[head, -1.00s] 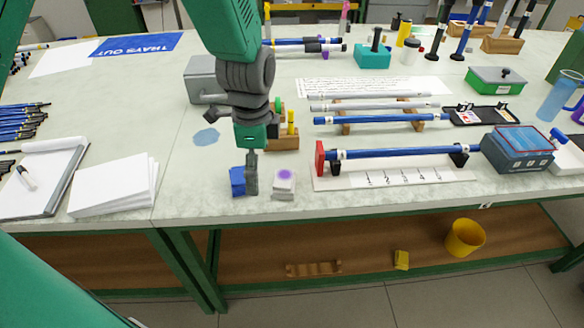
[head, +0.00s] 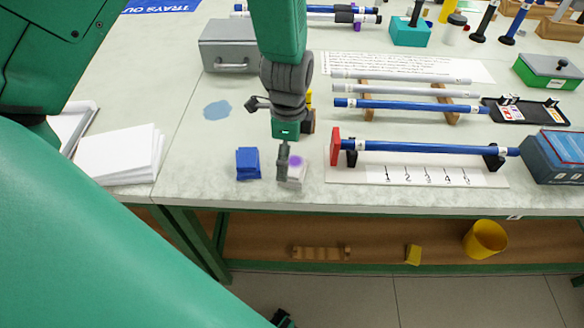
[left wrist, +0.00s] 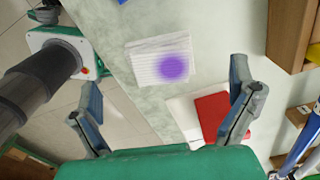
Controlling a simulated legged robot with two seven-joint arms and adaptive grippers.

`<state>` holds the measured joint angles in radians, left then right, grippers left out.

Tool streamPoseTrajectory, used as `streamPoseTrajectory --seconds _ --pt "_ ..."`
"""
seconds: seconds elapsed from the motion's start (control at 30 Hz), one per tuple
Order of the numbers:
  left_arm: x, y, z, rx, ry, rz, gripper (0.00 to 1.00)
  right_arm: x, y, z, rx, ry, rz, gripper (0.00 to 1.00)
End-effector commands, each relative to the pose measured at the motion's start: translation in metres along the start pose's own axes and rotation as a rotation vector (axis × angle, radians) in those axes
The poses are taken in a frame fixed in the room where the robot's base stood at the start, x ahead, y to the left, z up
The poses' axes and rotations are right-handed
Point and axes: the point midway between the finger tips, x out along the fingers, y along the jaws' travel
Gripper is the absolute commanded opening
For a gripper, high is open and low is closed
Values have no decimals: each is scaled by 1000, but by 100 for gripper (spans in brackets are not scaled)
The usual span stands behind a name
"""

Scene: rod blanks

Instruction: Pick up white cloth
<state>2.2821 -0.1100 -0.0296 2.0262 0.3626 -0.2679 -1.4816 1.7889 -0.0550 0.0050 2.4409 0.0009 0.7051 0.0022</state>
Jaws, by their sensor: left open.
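The white cloth (head: 297,177) is a small folded pad with a purple stain. It lies near the table's front edge, right of a folded blue cloth (head: 248,163). My left gripper (head: 284,163) points down over it and hides its left part in the head view. In the left wrist view the cloth (left wrist: 150,72) lies flat beyond the open fingers of the left gripper (left wrist: 165,110), with its purple stain facing up. Nothing is between the fingers. My right gripper cannot be made out.
A rod fixture with a red end plate (head: 335,147) stands close right of the cloth; the plate also shows in the left wrist view (left wrist: 211,115). A grey metal box (head: 228,58) stands behind. White papers (head: 118,157) lie left. The table's front edge is close.

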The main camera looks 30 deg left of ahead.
Motion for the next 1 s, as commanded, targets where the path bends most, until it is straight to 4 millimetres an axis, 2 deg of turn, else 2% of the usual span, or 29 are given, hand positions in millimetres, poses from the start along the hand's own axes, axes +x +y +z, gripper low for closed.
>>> streamPoseTrajectory --seconds 0.33,0.63,0.67,0.8,0.83,1.0 --pt "46 -4 -4 0 -1 3 99 2 0 0 1 1 0 40" --pt "51 -4 -2 -1 1 0 99 2 0 0 1 1 0 40" --pt "51 -4 -2 -1 1 0 96 2 0 0 1 1 0 40" --pt "51 -4 -4 -1 0 0 47 2 0 0 0 1 0 40" --pt "51 -4 -4 -1 0 0 43 2 0 0 0 1 0 40" --pt "51 -4 -4 0 -1 -1 43 2 0 0 0 0 0 40"
